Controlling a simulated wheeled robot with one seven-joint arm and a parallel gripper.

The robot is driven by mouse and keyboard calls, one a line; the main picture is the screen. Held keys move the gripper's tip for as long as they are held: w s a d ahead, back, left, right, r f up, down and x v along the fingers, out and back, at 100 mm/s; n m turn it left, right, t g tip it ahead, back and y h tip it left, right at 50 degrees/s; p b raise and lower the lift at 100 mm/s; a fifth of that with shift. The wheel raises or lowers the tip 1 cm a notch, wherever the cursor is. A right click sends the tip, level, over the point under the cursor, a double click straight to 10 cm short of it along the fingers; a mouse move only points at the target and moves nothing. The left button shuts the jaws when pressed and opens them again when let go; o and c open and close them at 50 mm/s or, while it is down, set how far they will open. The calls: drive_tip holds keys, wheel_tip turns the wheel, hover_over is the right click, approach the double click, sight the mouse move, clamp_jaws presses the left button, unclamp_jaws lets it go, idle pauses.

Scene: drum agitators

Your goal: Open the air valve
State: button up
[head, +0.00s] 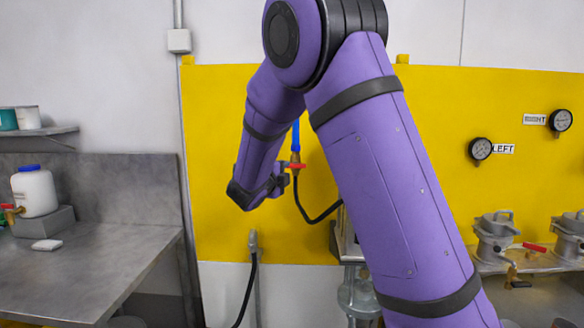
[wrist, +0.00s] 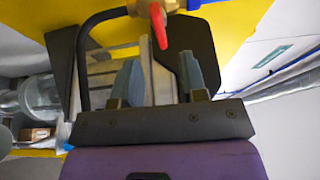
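The air valve is a brass fitting with a red lever (head: 297,165) on the yellow wall panel. A blue hose (head: 295,138) runs into it from above and a black hose (head: 311,217) leaves below. In the wrist view the red lever (wrist: 158,24) and brass body (wrist: 176,5) show at the top edge. My gripper (head: 281,181) is beside the valve, just below and left of the lever. In the wrist view my gripper (wrist: 160,72) has its two fingers apart with nothing between them. The lever's end lies just beyond the fingertips; contact cannot be told.
A metal bench (head: 95,270) with a white jar (head: 35,191) stands at left. Two gauges (head: 480,149) are on the panel at right, above metal drum fittings (head: 495,236). A grey wall fitting with a black cable (head: 252,241) is below my gripper.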

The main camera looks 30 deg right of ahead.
sight(294, 167)
drive_tip(key=x, duration=0.9)
clamp_jaws()
